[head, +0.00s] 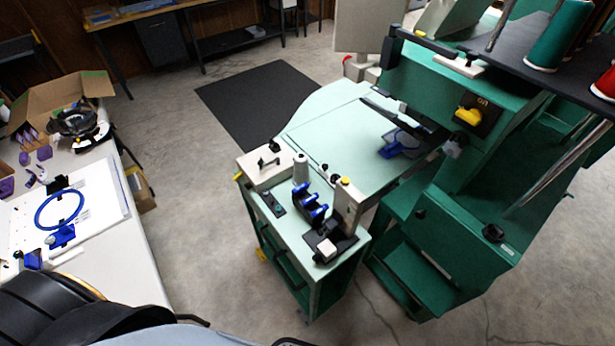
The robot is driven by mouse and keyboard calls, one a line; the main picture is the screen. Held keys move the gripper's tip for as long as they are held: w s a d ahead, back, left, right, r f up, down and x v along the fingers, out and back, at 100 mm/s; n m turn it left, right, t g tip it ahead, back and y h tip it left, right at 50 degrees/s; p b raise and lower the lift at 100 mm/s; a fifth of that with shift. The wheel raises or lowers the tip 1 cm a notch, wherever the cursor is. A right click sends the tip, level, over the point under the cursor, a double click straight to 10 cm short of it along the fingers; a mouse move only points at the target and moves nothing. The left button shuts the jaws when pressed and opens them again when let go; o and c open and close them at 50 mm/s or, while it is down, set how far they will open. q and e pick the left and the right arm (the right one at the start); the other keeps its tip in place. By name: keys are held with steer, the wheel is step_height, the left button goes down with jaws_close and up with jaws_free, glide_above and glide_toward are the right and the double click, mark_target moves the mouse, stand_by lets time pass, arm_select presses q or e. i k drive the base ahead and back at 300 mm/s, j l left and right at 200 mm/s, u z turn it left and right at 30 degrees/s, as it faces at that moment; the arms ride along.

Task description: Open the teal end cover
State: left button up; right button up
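A large teal machine (410,95) stands at the right. Neither of my grippers can be made out in the head view.
A pale green cart (330,262) with blue-and-black tooling stands left of the machine. Thread cones (558,35) sit on a dark shelf at upper right. A white table (105,245) with a blue hoop (38,222) is at left. Concrete floor between table and cart is clear.

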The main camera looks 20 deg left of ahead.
mark_target(466, 258)
steer(key=z, duration=1.05)
